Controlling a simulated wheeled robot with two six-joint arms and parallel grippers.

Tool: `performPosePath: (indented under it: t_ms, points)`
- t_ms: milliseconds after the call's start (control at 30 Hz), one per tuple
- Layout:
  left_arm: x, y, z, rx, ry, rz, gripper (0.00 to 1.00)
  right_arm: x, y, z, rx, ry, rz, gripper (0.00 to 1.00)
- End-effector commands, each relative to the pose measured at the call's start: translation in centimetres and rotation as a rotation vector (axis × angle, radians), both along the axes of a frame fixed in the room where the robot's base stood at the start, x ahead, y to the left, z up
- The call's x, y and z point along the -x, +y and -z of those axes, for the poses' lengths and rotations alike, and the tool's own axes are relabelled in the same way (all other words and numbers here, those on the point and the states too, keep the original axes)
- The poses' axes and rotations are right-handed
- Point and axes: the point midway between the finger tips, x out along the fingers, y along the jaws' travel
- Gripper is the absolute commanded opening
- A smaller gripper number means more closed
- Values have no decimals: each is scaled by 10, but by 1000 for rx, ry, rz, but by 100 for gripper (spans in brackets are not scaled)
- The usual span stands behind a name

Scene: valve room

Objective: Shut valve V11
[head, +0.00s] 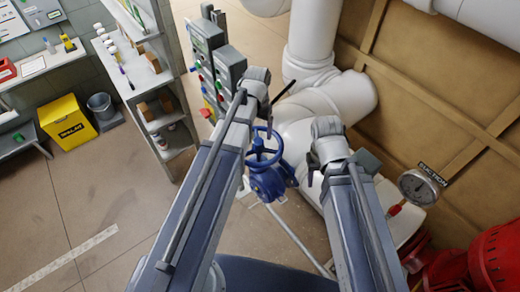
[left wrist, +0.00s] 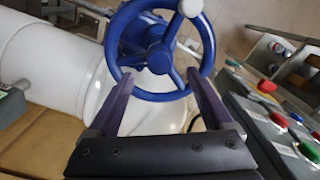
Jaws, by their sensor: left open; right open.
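A blue valve handwheel (head: 262,158) on a blue valve body (head: 268,184) stands beside white pipes in the head view; no V11 label is readable. In the left wrist view the spoked wheel (left wrist: 146,97) fills the top middle, with a pale knob (left wrist: 190,8) on its rim. My left gripper (head: 272,108) is open at the wheel; its two fingers (left wrist: 160,82) lie apart on either side of the near rim, and contact cannot be told. My right gripper (head: 318,176) is open, right of the valve, partly hidden by its own wrist.
Grey control boxes with coloured buttons (head: 207,75) stand just left of the valve. Large white pipes (head: 325,100) rise behind it. A pressure gauge (head: 417,187) and red equipment (head: 490,262) are at right. Shelving (head: 140,70) and a yellow bin (head: 67,125) stand left, with open floor before them.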

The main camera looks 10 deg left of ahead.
Motion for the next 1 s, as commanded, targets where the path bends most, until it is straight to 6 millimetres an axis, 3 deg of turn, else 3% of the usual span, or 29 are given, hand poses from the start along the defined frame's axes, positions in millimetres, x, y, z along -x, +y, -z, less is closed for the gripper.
performPosePath:
  t_ms: [567,1000]
  points:
    - [0,0,3,0,0,-26,85,0,0,3,0,0,0,50]
    - [0,0,3,0,0,-590,85,0,0,3,0,0,0,50]
